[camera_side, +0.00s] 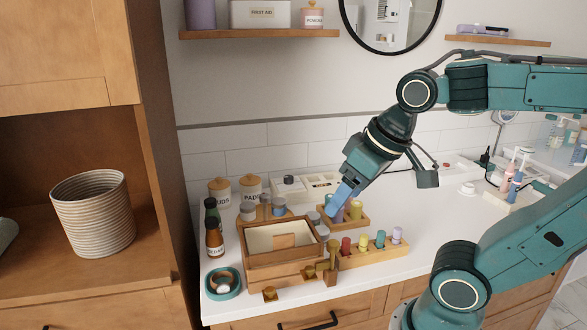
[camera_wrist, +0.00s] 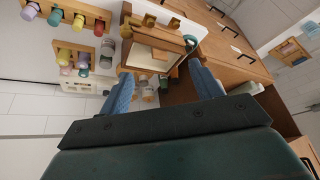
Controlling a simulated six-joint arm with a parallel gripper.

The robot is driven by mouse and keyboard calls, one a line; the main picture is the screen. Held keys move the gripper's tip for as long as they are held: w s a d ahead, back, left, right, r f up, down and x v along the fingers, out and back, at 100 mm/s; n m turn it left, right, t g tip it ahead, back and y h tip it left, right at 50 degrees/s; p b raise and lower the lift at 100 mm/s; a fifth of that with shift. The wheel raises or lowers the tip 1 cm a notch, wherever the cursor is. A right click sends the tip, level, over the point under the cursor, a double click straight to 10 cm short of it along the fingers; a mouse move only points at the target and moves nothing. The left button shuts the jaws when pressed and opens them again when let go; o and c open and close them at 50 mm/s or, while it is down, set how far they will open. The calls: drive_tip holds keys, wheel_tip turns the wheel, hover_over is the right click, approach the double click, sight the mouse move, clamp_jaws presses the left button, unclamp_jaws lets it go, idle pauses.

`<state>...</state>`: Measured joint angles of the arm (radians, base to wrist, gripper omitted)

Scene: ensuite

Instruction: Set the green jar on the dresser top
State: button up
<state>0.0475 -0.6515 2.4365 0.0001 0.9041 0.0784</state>
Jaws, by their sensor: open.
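My gripper (camera_side: 335,208) is open and points down and left over the white counter, with blue fingers. It also shows in the wrist view (camera_wrist: 158,74), where nothing is clasped between its fingers. In the side view its fingertips overlap a small wooden rack (camera_side: 362,221) holding a yellow-green cylinder (camera_side: 356,209); whether they touch is unclear. A teal cylinder (camera_side: 380,238) stands in the front peg rack. I cannot tell which item is the green jar. A wooden box with small drawers (camera_side: 285,271) and an open tray top stands left of the gripper; I cannot tell whether it is the dresser.
Dark bottles (camera_side: 214,240) and a teal ring dish (camera_side: 222,284) stand left of the box. Lidded canisters (camera_side: 220,192) and a white organiser (camera_side: 320,184) line the back. A striped basket (camera_side: 93,214) sits on the wooden shelf at left. The right-middle counter (camera_side: 430,220) is clear.

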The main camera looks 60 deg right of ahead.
drive_tip(key=shift+s+a+f+n, duration=0.25)
drive_tip(key=shift+s+n, duration=0.1)
drive_tip(key=shift+s, duration=0.2)
drive_tip(key=shift+s+a+f+n, duration=0.1)
drive_tip(key=shift+s+a+n, duration=0.1)
drive_tip(key=shift+s+n, duration=0.25)
